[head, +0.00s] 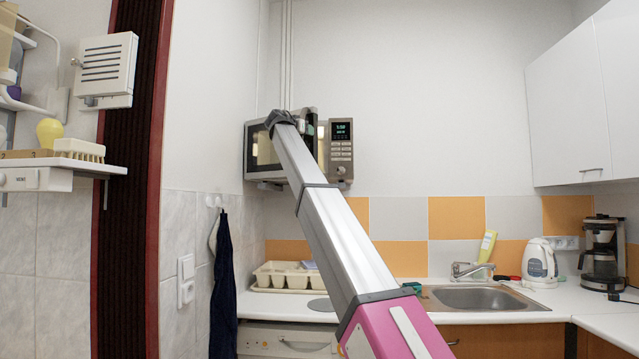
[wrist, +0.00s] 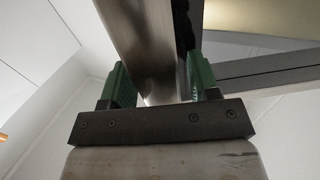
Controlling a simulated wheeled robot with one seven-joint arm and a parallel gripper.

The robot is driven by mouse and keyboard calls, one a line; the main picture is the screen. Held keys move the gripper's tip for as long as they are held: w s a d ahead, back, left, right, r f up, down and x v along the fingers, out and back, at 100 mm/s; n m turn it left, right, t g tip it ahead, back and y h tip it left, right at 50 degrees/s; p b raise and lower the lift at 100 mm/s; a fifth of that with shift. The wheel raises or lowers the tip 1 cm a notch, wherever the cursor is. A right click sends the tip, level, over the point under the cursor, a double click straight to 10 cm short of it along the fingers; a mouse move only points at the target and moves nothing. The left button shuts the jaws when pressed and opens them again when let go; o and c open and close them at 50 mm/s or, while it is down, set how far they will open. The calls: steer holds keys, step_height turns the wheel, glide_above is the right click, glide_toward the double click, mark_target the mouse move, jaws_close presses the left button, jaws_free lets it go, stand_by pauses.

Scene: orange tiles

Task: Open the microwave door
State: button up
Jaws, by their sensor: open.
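The microwave (head: 341,165) hangs on the wall at the centre left of the head view, with its dark window door (head: 258,150) on the left and its lit control panel on the right. My arm crosses in front of it and hides part of the door. My gripper's fingertips are hidden in the head view. In the wrist view my gripper (wrist: 160,80) is open, with green fingers on both sides of a shiny metal bar (wrist: 143,45), which looks like the door handle. A dark gap shows beside the right finger.
Below are a counter with a cream dish rack (head: 285,276), a sink (head: 480,298), a white kettle (head: 539,262) and a coffee maker (head: 601,252). A shelf (head: 60,163) juts out at left. The wall right of the microwave is clear up to the white cabinet (head: 580,110).

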steer(key=w+d+n+t+y, duration=0.25)
steer(key=w+d+y, duration=0.25)
steer(key=w, duration=0.4)
steer(key=s+a, duration=0.2)
steer(key=s, duration=0.9)
steer(key=w+d+f+g, duration=0.1)
steer(key=f, duration=0.9)
steer(key=w+d+f+n+g, duration=0.1)
steer(key=w+d+f+g, duration=0.1)
steer(key=f, duration=0.8)
steer(key=shift+d, duration=0.25)
steer(key=shift+r, duration=0.1)
